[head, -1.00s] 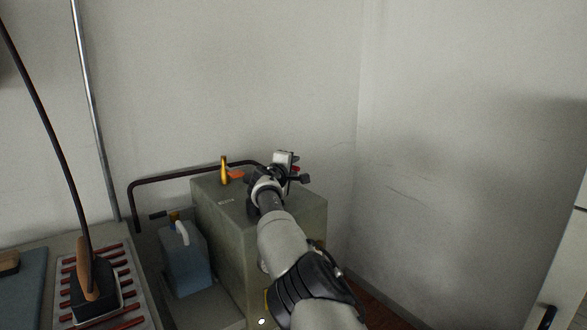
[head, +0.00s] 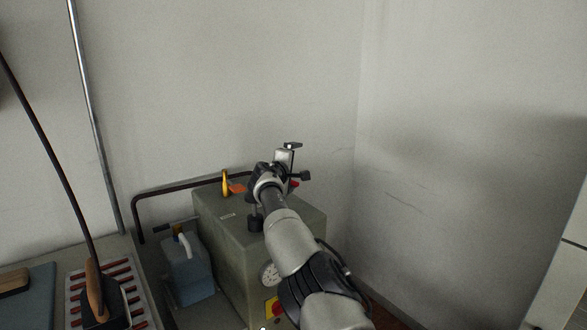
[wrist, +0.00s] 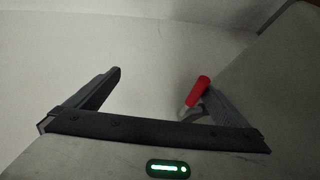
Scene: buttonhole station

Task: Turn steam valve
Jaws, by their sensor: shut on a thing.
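A red grip on a pale metal stem (wrist: 197,92), which looks like the steam valve's handle, shows in the wrist view against my gripper's right finger. In the head view my gripper (head: 287,165) is above the far right part of the grey-green boiler box (head: 228,232). A small red piece (head: 294,184) shows just below it. My wrist and arm hide the valve's body and much of the boiler's top.
A brass fitting (head: 225,184) and an orange piece (head: 238,188) stand on the boiler's top left. A dark pipe (head: 165,188) runs behind. A blue jug (head: 188,268) is beside the boiler, with an iron (head: 97,303) further left. Bare walls are close behind and right.

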